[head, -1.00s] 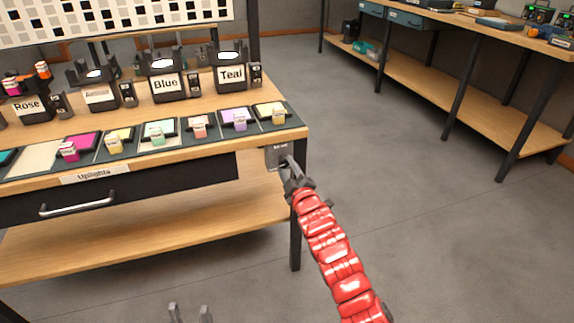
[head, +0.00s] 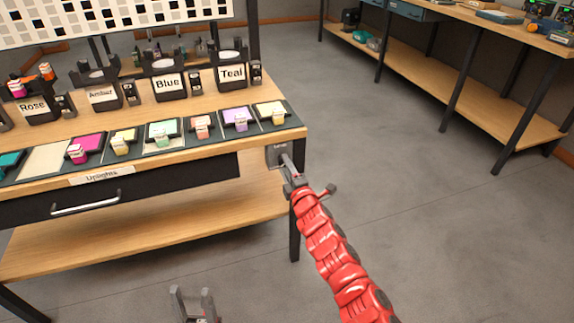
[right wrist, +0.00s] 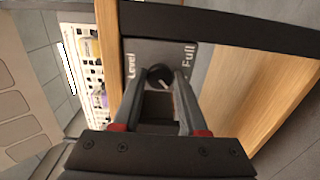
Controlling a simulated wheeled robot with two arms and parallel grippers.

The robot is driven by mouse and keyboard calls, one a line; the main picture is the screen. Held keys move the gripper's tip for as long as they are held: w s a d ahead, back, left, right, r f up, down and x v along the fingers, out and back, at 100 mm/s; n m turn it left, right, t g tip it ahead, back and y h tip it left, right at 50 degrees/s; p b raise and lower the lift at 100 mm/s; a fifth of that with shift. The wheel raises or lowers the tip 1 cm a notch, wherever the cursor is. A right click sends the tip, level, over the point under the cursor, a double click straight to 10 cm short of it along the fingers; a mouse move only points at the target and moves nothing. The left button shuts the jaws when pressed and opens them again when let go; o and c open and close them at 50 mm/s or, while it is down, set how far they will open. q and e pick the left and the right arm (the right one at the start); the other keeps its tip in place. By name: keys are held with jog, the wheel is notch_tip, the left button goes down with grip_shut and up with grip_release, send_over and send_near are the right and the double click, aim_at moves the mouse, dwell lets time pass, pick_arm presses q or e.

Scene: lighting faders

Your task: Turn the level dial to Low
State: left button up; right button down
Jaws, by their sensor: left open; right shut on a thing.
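The level dial (right wrist: 158,76) is a small dark round knob with a pale pointer mark. It sits on a grey plate (right wrist: 143,51) lettered "Level" and "Full"; no "Low" lettering is visible. In the head view the plate (head: 275,152) is at the table's right front corner, and the knob is hidden there by my gripper. My right gripper (right wrist: 157,82) is shut on the dial, a finger on either side. It also shows at the plate in the head view (head: 287,163). My left gripper (head: 194,293) is open and empty, low in front of the table.
Coloured fader caps (head: 200,124) line the table's front edge, with labelled lamps such as Blue (head: 168,83) and Teal (head: 231,75) behind. A drawer handle (head: 85,203) protrudes below. Open floor (head: 400,180) lies to the right, before another bench (head: 450,45).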

jog(key=shift+f, duration=0.1)
dwell(0.3)
jog(key=shift+c, duration=2.3)
grip_release()
jog(key=shift+s, duration=0.1)
jog(key=p+v, duration=0.1)
jog(key=v, duration=1.6)
jog(key=shift+s+d, duration=0.1)
